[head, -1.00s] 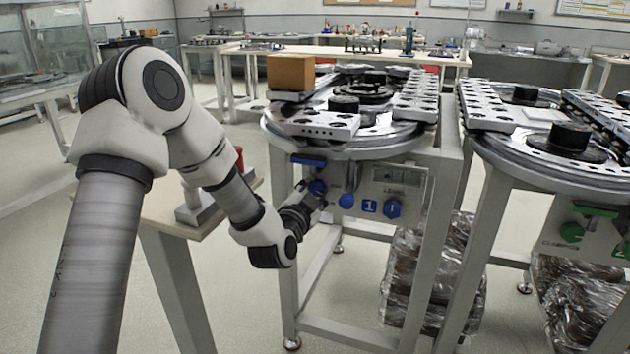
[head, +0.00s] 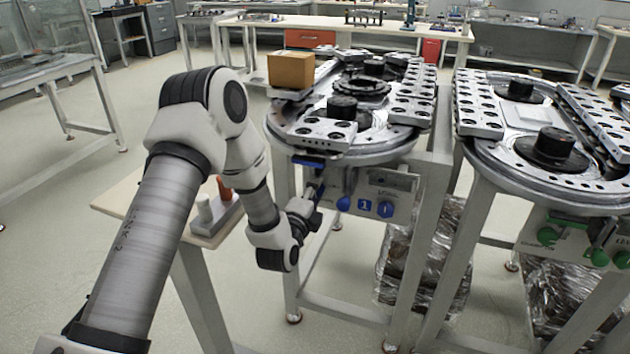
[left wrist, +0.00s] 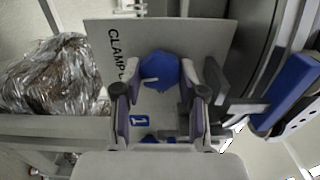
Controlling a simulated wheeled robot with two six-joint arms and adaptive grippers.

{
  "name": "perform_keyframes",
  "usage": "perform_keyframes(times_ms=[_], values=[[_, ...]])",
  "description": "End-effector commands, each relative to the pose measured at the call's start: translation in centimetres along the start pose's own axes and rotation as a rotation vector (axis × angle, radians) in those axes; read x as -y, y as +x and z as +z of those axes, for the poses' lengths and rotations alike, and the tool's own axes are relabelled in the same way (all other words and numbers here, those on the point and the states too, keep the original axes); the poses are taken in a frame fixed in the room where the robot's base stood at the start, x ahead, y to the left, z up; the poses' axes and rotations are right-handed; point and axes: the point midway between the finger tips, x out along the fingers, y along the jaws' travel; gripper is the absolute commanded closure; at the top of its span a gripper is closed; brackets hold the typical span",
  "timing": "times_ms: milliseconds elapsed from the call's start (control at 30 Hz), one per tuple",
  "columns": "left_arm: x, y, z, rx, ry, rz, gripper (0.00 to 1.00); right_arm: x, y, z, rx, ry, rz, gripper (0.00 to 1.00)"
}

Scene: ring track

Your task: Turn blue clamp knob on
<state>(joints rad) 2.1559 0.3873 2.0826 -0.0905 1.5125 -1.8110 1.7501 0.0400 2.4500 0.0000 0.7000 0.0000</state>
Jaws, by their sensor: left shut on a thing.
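The blue clamp knob (left wrist: 160,70) sits on a grey panel marked "CLAMP" in the left wrist view, with a white mark on its face. My left gripper (left wrist: 160,88) has a finger on each side of it and is shut on it. My right gripper is in neither view.
A blue handle (head: 308,162) projects above my gripper. A cardboard box (head: 291,70) is on the track. A second track with green knobs (head: 547,236) stands at right.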

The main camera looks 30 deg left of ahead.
Motion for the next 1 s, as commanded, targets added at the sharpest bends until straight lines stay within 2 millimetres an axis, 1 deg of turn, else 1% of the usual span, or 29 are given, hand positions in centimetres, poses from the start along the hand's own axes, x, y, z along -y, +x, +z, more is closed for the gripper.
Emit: perform_keyframes(times_ms=[33, 300, 533, 900, 933, 967, 1000], values=[[0.5, 0.0, 0.0, 0.000, 0.031, 0.000, 0.94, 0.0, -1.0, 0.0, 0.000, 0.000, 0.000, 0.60], [0.2, 0.0, 0.0, 0.001, 0.162, -0.001, 0.94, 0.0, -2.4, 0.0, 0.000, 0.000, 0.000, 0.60], [0.1, 0.0, 0.0, 0.002, 0.203, -0.002, 0.94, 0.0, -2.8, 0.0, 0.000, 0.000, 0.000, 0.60], [0.0, 0.0, 0.0, 0.002, 0.207, -0.002, 0.94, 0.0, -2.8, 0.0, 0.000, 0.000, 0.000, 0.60], [0.0, 0.0, 0.0, 0.002, 0.206, -0.002, 0.53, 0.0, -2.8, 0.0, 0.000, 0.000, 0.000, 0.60], [0.0, 0.0, 0.0, 0.002, 0.206, -0.002, 0.42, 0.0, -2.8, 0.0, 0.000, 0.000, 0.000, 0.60], [0.0, 0.0, 0.0, 0.002, 0.206, -0.002, 0.34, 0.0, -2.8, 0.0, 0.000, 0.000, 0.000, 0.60]])
